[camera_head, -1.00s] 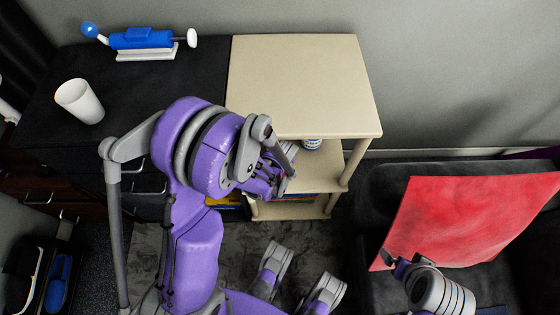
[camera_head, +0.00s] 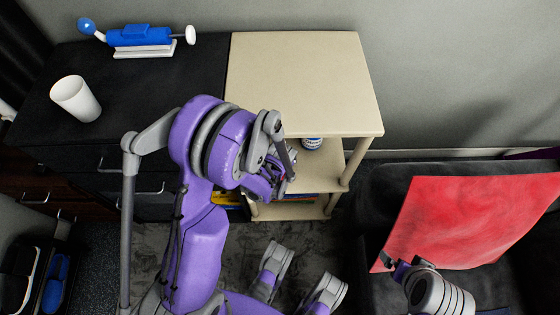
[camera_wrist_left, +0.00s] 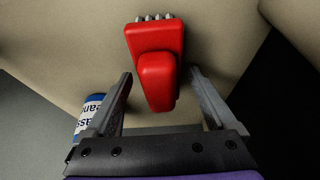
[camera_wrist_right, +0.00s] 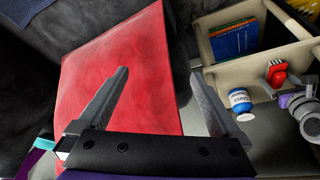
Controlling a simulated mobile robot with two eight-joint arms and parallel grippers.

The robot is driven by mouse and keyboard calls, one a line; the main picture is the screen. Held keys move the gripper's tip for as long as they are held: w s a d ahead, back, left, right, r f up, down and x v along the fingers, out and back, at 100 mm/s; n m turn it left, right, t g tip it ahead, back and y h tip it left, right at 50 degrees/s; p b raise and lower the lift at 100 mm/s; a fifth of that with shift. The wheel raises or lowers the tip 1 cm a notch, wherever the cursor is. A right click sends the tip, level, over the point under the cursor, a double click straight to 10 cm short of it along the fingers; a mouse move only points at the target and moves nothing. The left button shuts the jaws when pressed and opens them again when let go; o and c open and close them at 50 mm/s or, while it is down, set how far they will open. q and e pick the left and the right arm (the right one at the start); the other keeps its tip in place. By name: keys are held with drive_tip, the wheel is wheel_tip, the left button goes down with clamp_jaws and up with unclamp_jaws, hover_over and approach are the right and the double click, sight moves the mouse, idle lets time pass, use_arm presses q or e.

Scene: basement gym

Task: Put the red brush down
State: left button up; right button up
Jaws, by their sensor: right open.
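The red brush (camera_wrist_left: 154,62), with pale bristles at its far end, sits on the beige shelf board (camera_wrist_left: 225,35). It also shows on the shelf in the right wrist view (camera_wrist_right: 277,73). My left gripper (camera_wrist_left: 160,80) is open, its fingers on either side of the brush handle with visible gaps. My right gripper (camera_wrist_right: 155,85) is open and empty beside the large red sheet (camera_head: 460,220).
A blue-and-white bottle (camera_head: 312,143) stands on the shelf beside the brush. The shelf unit's top (camera_head: 300,75) is bare. Books (camera_wrist_right: 233,40) lie on a lower level. A white cup (camera_head: 76,98) and a blue device (camera_head: 140,38) stand on the dark cabinet (camera_head: 180,75).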

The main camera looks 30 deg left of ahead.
use_arm(q)
drive_tip(key=shift+s+r+p, duration=0.1)
drive_tip(key=shift+r+p, duration=0.2)
drive_tip(key=shift+r, duration=0.25)
drive_tip(key=v, duration=0.3)
drive_tip(key=p+v, duration=0.1)
drive_tip(key=v, duration=0.1)
drive_tip(key=shift+s+d+f, duration=0.15)
drive_tip(key=shift+s+d, duration=0.05)
drive_tip(key=shift+s, duration=0.05)
drive_tip(key=s+d, duration=0.6)
drive_tip(key=s, duration=0.3)
drive_tip(key=s+r+m+h, duration=0.1)
drive_tip(key=s+r+m, duration=0.2)
drive_tip(key=r, duration=0.4)
drive_tip(key=s+r+m+h, duration=0.1)
drive_tip(key=s+r+m, duration=0.2)
drive_tip(key=r, duration=0.5)
drive_tip(key=shift+s+a+r+t, duration=0.15)
drive_tip(key=shift+a+r+t, duration=0.05)
drive_tip(key=shift+a+t, duration=0.15)
